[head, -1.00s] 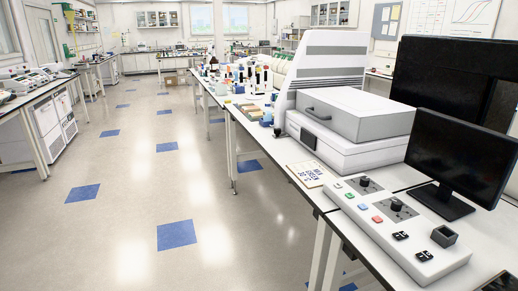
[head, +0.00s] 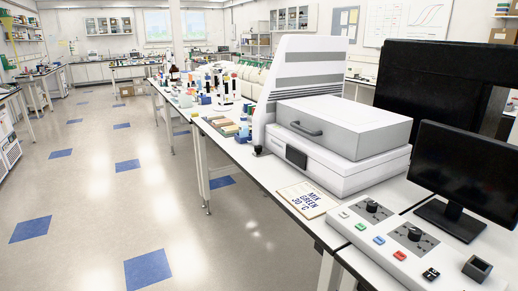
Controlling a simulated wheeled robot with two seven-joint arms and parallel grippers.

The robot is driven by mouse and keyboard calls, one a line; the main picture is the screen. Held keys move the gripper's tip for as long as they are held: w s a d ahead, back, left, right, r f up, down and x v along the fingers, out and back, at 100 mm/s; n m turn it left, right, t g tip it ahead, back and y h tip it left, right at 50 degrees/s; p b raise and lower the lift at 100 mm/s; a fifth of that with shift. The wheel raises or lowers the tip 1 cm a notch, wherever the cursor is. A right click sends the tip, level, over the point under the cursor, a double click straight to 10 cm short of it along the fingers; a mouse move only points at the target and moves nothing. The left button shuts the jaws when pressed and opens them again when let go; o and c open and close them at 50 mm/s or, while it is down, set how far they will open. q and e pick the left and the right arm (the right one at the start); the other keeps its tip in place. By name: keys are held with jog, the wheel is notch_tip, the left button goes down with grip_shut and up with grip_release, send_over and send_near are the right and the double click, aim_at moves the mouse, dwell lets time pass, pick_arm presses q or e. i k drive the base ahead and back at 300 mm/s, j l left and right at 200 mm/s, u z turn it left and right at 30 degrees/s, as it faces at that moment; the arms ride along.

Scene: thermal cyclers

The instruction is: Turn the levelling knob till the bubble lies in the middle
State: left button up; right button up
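A white and grey thermal cycler (head: 335,165) stands on the bench, with a grey lid block and handle on top. A small black knob-like part (head: 258,151) sits at its front left foot; I cannot tell whether it is the levelling knob. A white control panel (head: 385,238) in front carries two black dials, a left one (head: 372,207) and a right one (head: 415,234), and several coloured buttons. No bubble level can be made out. Neither of my grippers is in view.
A black monitor (head: 465,175) stands at right, before a large black unit (head: 435,90). Bottles and racks (head: 215,85) crowd the far bench. The tiled floor (head: 100,205) at left is clear.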

aim_at(258, 149)
jog(key=i+j, duration=0.2)
jog(key=i, duration=0.35)
jog(key=i+j+u, duration=0.1)
jog(key=i+j, duration=0.15)
jog(key=i, duration=0.3)
jog(key=i+j, duration=0.15)
jog(key=i, duration=0.35)
jog(key=i+j+u, duration=0.1)
jog(key=i, duration=0.45)
jog(key=i+j, duration=0.2)
jog(key=i, duration=0.35)
jog(key=j+u, duration=0.05)
